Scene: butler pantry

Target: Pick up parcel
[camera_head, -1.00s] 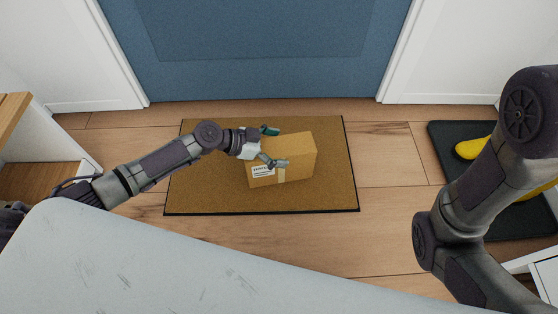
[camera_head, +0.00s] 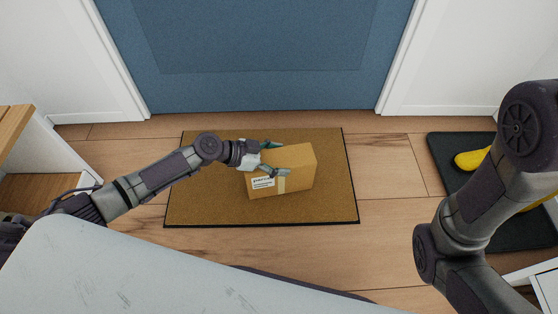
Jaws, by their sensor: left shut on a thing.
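The parcel (camera_head: 296,164) is a brown cardboard box with a white label and a strip of tape on its front side. It is over the brown doormat (camera_head: 205,203) in front of the door; I cannot tell whether it touches the mat. My left gripper (camera_head: 277,158) comes in from the left and is shut on the parcel's left part, one finger at the far side and one at the near side. My right arm shows at the right edge, but its gripper is out of view.
A blue door (camera_head: 262,50) with white frames stands behind the mat. A dark tray (camera_head: 450,165) with yellow boots (camera_head: 473,160) lies at the right. A wooden-topped bench (camera_head: 14,125) stands at the left. Bare floor (camera_head: 390,170) lies between mat and tray.

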